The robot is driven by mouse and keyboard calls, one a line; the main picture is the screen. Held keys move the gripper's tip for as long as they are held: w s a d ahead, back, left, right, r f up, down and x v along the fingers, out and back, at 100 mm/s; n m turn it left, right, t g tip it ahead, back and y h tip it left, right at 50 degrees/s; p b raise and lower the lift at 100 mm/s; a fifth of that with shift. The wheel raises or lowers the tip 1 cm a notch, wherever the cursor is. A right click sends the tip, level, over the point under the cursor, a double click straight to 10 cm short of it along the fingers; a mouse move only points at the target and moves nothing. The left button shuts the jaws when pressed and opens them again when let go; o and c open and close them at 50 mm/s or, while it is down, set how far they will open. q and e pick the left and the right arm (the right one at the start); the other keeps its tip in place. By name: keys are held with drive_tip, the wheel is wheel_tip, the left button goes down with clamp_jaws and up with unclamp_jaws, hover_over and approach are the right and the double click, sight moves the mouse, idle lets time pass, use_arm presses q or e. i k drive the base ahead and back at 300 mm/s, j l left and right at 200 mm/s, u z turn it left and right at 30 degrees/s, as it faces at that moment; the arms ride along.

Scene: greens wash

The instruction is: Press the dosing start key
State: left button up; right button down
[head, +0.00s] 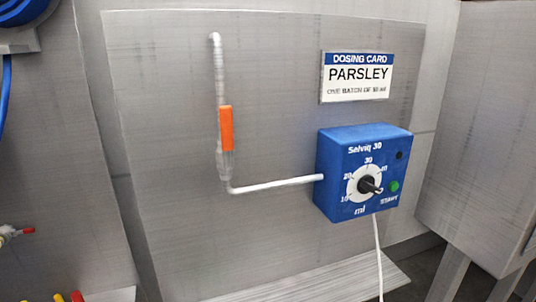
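The blue dosing unit (340,162), labelled "Selviq 30", is mounted on a grey metal panel right of centre. Its green start key (394,186) sits at the lower right of its face, above the word "START". A black knob (371,186) stands on a white dial marked in ml, left of the key. A small dark round spot (399,155) is above the key. Nothing touches the key. Neither of my grippers shows in the head view.
A dosing card (357,76) reading "PARSLEY" hangs above the unit. A white pipe (280,185) with an orange sleeve (226,128) runs left from it. A white tube (378,255) hangs below. A metal cabinet (483,150) stands at right. The space before the unit is clear.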

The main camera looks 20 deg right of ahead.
sight(394, 185)
drive_tip(key=z, duration=1.3)
